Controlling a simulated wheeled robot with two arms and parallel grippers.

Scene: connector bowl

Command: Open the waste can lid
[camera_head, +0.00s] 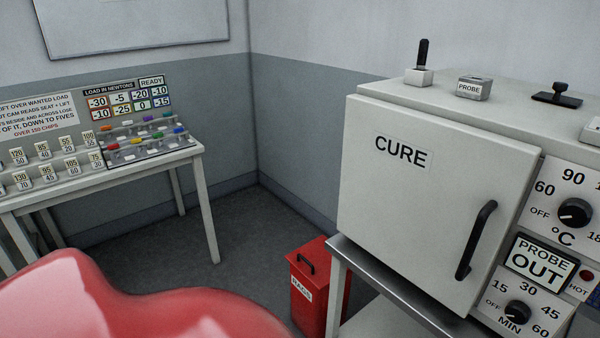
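The waste can (325,299) is a red box-shaped bin with a white label reading RAGS. It stands on the floor in the lower middle of the head view, beside the oven's stand. Its red lid (322,250) lies flat on top and looks closed. A black handle (306,263) sits at the front of the lid. The can's lower right part is hidden behind the stand. Neither of my grippers is in view.
A white oven (390,200) marked CURE stands on a metal-edged stand (385,287) right of the can. A table (180,156) with labelled blocks and coloured pieces stands at left. The dark floor (175,240) between them is clear.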

